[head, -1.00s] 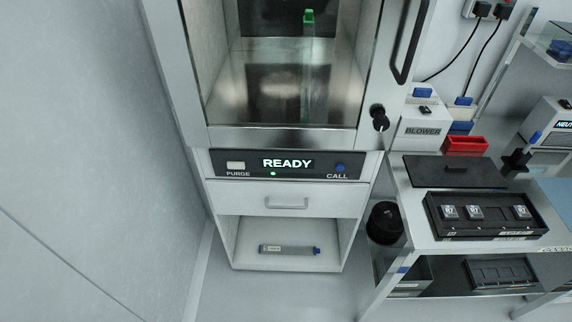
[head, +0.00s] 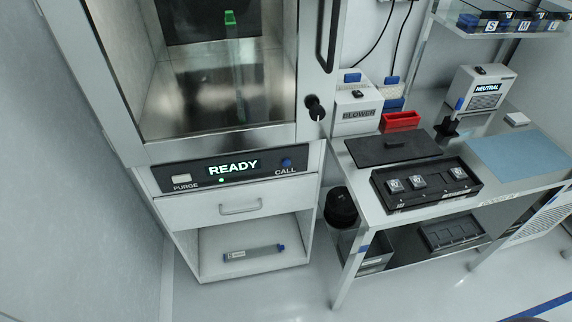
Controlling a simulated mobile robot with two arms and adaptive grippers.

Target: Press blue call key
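The blue call key (head: 287,162) is a small round blue button on the dark control panel (head: 207,178) of the test handler, above the word CALL. A pale PURGE key (head: 182,179) sits at the panel's left end. Nothing covers the blue key. Neither of my grippers shows in the head view.
Below the panel are a drawer (head: 240,208) and an open shelf holding a grey tube-like tool (head: 253,253). A black bin (head: 341,207) sits between. Floor shows at the front.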

